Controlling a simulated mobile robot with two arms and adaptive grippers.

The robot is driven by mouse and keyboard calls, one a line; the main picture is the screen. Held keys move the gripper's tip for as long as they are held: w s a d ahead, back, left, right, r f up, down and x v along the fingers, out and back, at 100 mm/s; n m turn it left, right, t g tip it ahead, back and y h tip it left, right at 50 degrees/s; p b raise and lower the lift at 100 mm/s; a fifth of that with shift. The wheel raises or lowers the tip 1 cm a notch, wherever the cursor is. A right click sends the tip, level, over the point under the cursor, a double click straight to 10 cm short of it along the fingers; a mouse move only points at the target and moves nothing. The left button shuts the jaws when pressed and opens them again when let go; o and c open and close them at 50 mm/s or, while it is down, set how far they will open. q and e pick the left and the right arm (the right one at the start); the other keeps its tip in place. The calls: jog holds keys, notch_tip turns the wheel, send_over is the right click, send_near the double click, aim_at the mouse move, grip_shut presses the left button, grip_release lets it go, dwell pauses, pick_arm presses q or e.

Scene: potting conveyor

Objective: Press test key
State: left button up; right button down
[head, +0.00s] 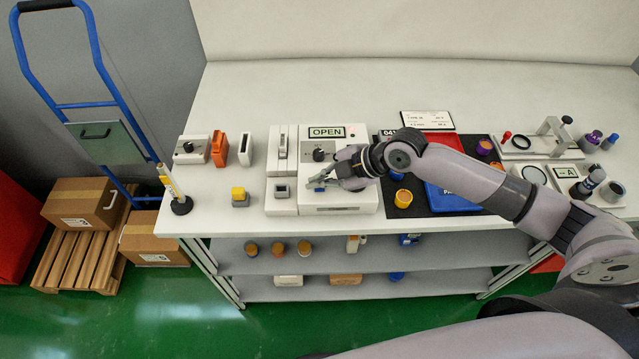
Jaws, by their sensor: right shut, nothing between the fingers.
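A white test device (342,200) stands on the bench, with a display reading "OPEN" (326,132) on its upper face and a dark round knob (320,154) below it. My right gripper (318,184) reaches in from the right and is over the middle of this device. It is shut and empty. The device's key cannot be made out; the gripper and wrist cover part of the panel. I cannot tell whether the fingertips touch the panel. My left gripper is not in view.
Left of the device stand a narrow white unit (282,152), a small grey block with yellow top (239,197) and an orange part (219,149). Right are a dark mat (413,207), a blue tray (450,199) and a yellow cup (403,198). The bench's back is clear.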

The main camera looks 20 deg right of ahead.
aim_at(319, 190)
jog(key=shift+r, duration=0.45)
jog(key=shift+r, duration=0.1)
notch_tip(319, 190, up, 5)
jog(key=p, duration=0.4)
dwell(0.7)
